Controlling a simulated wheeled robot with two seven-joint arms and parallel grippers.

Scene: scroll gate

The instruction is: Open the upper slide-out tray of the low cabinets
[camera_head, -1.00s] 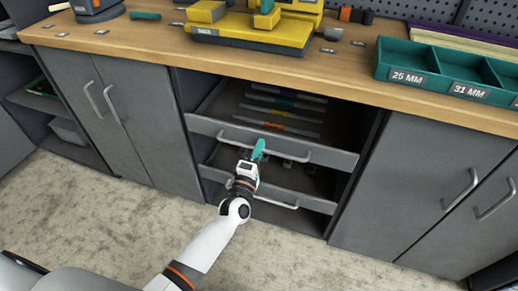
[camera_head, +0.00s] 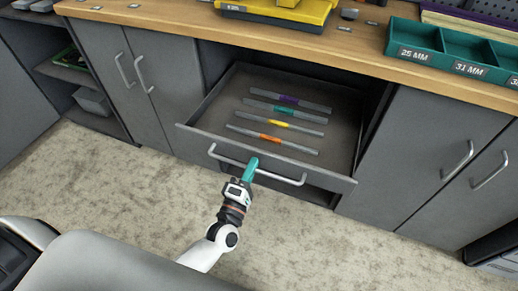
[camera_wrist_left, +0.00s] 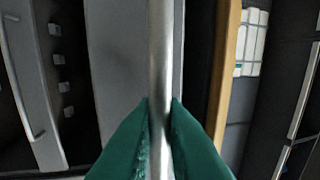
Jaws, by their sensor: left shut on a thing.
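The upper slide-out tray (camera_head: 330,172) of the low cabinets is pulled well out from under the worktop. Several grey bars with purple, teal, yellow and orange bands lie inside it. My left gripper (camera_head: 251,167) has teal fingers closed on the tray's bar handle (camera_head: 286,179). The left wrist view shows the handle (camera_wrist_left: 159,60) running between the two fingertips (camera_wrist_left: 160,115). The lower tray is mostly hidden beneath the upper one in the head view. My right gripper is not in view.
The wooden worktop (camera_head: 300,45) carries a yellow device (camera_head: 285,10) and a teal bin (camera_head: 450,50). Closed cabinet doors (camera_head: 430,150) flank the tray opening. The floor (camera_head: 340,240) in front is clear.

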